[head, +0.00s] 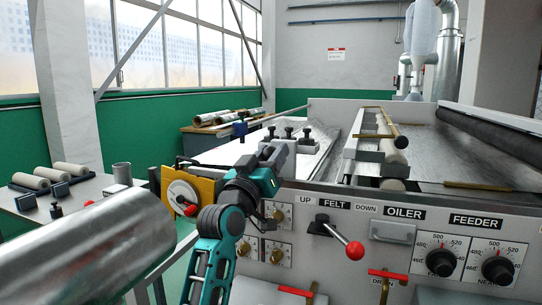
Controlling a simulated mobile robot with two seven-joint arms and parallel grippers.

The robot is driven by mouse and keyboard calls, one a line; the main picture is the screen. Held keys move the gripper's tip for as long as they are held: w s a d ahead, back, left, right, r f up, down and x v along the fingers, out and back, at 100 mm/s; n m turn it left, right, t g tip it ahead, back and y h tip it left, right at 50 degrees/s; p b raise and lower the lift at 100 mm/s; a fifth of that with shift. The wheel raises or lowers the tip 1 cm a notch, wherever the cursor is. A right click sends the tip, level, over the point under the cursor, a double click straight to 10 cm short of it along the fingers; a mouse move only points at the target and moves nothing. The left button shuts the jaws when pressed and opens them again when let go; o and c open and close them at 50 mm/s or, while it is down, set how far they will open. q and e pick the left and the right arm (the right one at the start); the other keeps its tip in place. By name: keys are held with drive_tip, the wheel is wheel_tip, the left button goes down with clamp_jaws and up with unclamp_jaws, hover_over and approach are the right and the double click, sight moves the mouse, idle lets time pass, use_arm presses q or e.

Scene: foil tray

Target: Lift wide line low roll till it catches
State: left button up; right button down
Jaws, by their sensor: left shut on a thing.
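My left gripper (280,150) reaches over the front edge of the machine, at the left end of its panel. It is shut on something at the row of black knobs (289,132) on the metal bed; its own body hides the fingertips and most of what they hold. I cannot tell for certain which part it is. A pale roll (391,152) with a brass bar (379,122) lies in the frame right of the bed. A dark roller (490,134) lies at the far right. My right gripper is not in view.
A large metal cylinder (80,250) fills the lower left foreground. The panel carries a red-ball lever (353,250) between UP and DOWN, and feeder dials (440,262). A side table (85,200) holds several small rolls. A yellow plate (203,190) stands beside my arm.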

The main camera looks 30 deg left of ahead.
use_arm(q)
clamp_jaws()
idle(0.8)
